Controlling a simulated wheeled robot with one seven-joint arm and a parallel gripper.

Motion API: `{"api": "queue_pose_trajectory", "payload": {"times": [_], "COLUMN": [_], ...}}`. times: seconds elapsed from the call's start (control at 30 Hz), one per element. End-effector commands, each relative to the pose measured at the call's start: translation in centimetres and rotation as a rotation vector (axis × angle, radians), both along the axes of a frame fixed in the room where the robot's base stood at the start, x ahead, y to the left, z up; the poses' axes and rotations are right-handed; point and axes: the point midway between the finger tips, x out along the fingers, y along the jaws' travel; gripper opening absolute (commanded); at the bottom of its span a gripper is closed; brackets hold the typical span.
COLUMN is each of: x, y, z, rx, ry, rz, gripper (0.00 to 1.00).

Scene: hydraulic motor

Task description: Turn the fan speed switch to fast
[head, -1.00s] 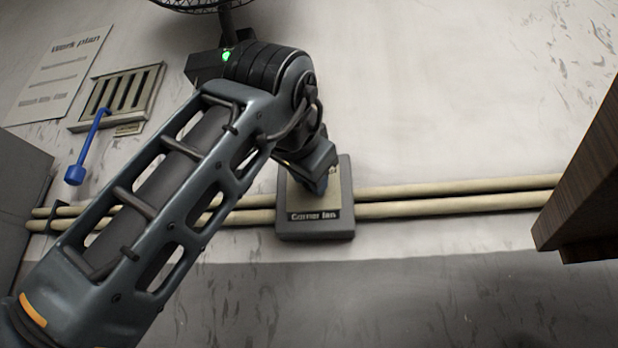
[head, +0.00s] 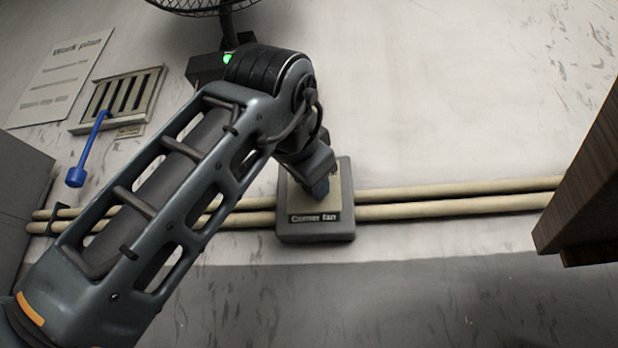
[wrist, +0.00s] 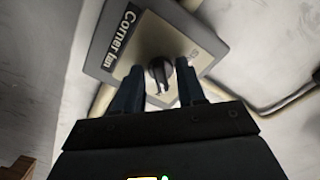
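The fan speed switch is a dark round knob (wrist: 160,73) on a grey control box (wrist: 88,58) labelled "Corner fan". The box also shows in the head view (head: 340,228), mounted on the wall over two pipes. My gripper (wrist: 160,67) is open, its two fingers apart, one on each side of the knob. A gap shows between the fingers and the knob, and I cannot tell whether either touches it. In the head view my arm and gripper (head: 318,188) cover the knob. Small markings near the knob are too blurred to read.
Pale pipes (head: 450,202) run along the wall on both sides of the box. A wooden piece (head: 588,190) juts in at the right. A vent (head: 118,98), a blue lever (head: 88,150) and a fan (head: 205,8) are at the upper left.

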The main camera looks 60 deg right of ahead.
Motion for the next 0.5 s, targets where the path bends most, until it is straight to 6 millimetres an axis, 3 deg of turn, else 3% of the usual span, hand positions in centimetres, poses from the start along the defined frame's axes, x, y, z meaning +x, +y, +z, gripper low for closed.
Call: {"api": "queue_pose_trajectory", "payload": {"times": [0.27, 0.5], "x": [-0.2, -1.4], "y": [0.6, 4.1], "z": [0.0, -0.1], "rx": [-0.002, -0.002], "ry": [0.000, -0.002], "rz": [0.001, 0.003], "gripper": [0.39, 0.39]}}
